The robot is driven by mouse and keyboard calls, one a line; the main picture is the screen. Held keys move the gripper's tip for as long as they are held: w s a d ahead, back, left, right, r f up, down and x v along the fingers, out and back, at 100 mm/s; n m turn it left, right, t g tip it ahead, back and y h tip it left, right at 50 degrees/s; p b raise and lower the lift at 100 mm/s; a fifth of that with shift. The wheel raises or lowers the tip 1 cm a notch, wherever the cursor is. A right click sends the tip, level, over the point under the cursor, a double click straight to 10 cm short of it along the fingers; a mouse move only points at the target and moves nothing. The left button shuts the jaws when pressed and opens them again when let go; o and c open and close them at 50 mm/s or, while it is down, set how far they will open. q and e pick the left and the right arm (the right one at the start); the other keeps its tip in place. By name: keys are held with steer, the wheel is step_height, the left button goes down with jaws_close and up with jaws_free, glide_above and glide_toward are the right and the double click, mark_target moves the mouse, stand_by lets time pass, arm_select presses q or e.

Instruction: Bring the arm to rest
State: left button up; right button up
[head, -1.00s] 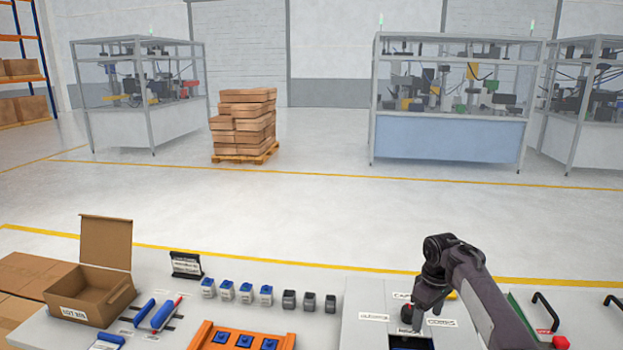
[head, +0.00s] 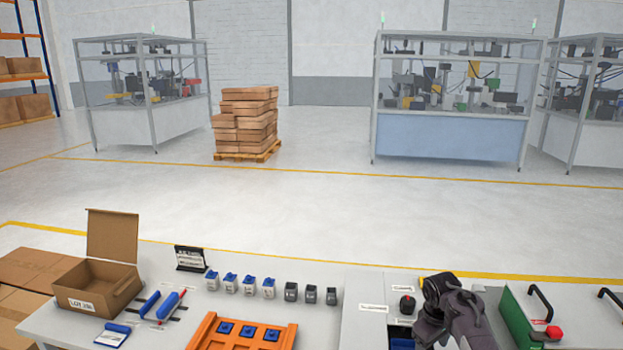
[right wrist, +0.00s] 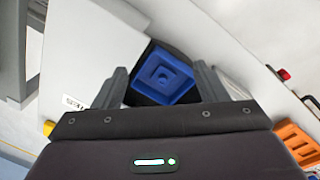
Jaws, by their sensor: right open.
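My right arm comes in from the bottom right in the head view, and its dark wrist (head: 450,310) is above the right part of the worktable. Its fingertips are hidden there. In the right wrist view my right gripper (right wrist: 163,76) is open, with its two fingers apart and nothing held between them. Beyond the fingers a blue square part (right wrist: 161,74) with stepped squares lies in a dark opening of the pale surface. Some blue also shows in that opening in the head view (head: 402,343). My left gripper is not in view.
A black knob (head: 406,304) stands beside the wrist. A green panel with a black handle and a red button (head: 553,331) is to the right. An orange tray (head: 203,335) with blue parts, several small blocks and an open cardboard box (head: 92,299) are to the left.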

steer(key=s+a+f+m+t, duration=0.1)
steer(key=s+a+f, duration=0.2)
steer(key=s, duration=0.6)
steer(key=s+a+f+m, duration=0.1)
steer(key=s+a+f, duration=0.1)
steer(key=s, duration=0.7)
steer(key=s+a+r+m+t+y, duration=0.1)
steer(key=s+a+r, duration=0.25)
steer(key=s, duration=0.45)
steer(key=s+a+r+m+t, duration=0.1)
steer(key=s+a+r, duration=0.1)
steer(key=s+r, duration=0.5)
steer(key=s+f+g+b, duration=0.25)
steer(key=f+b, duration=0.35)
steer(key=f, duration=3.1)
arm_select(q)
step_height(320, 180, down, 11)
steer(key=b, duration=0.4)
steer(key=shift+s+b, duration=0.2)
steer(key=shift+b, duration=0.2)
arm_select(e)
steer(key=s+d+f, duration=0.2)
steer(key=s+f, duration=0.8)
steer(key=f, duration=0.1)
steer(key=s+d+f, duration=0.1)
steer(key=s+f, duration=0.9)
steer(key=f, duration=0.2)
steer(key=shift+s+d+f+n, duration=0.3)
steer(key=shift+d, duration=0.1)
